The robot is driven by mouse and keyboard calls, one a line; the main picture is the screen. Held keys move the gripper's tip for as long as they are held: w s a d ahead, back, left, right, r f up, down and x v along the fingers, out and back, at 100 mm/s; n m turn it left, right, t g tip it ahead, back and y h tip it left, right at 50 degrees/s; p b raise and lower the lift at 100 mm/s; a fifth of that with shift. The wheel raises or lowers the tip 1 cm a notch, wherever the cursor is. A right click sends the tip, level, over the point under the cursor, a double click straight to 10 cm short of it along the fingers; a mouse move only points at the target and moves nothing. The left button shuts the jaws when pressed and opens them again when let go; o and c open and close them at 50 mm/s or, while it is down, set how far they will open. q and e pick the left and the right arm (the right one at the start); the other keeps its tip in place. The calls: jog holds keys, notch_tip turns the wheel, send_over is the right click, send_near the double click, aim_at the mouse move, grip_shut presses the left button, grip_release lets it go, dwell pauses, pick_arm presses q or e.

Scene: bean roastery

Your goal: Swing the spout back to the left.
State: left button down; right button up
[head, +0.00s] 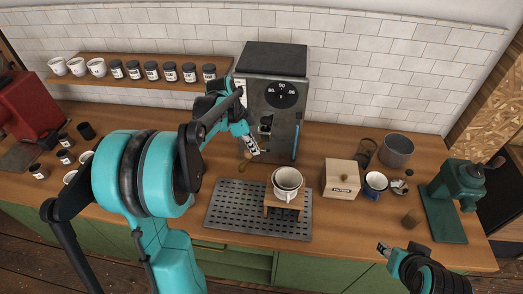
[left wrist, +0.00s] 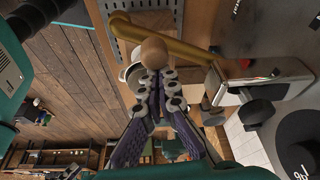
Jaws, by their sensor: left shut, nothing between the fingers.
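The grey machine (head: 272,100) stands against the tiled wall, with a dial on its front. The brass spout (head: 243,164) shows in part below its left side in the head view, partly hidden by my gripper. In the left wrist view the brass spout (left wrist: 182,50) is a bent tube with a round wooden knob (left wrist: 154,52). My left gripper (head: 254,150) is at the knob; its fingertips (left wrist: 156,76) are shut with nothing between them, close to the knob, and I cannot tell if they touch. My right gripper (head: 386,250) is low at the right, away from the machine.
A perforated drip tray (head: 225,212) lies in front of the machine. A white cup (head: 287,180) sits on a small wooden stand on it. A wooden box (head: 341,179), blue mug (head: 375,184) and green grinder (head: 455,190) stand to the right. A jar shelf (head: 130,82) is at the left.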

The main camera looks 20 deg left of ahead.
pick_arm(q)
jog(key=a, duration=0.3)
jog(key=shift+w+b, duration=0.15)
jog(key=shift+b, duration=0.15)
pick_arm(e)
jog(key=shift+d+f, duration=0.1)
jog(key=shift+f, duration=0.25)
pick_arm(q)
jog(key=shift+w+d, duration=0.15)
jog(key=shift+d, duration=0.45)
notch_tip(320, 180, up, 10)
jog(key=shift+f, duration=0.15)
pick_arm(e)
jog(key=shift+s+r, duration=0.25)
jog(key=shift+s, duration=0.25)
pick_arm(q)
jog(key=shift+a, duration=0.2)
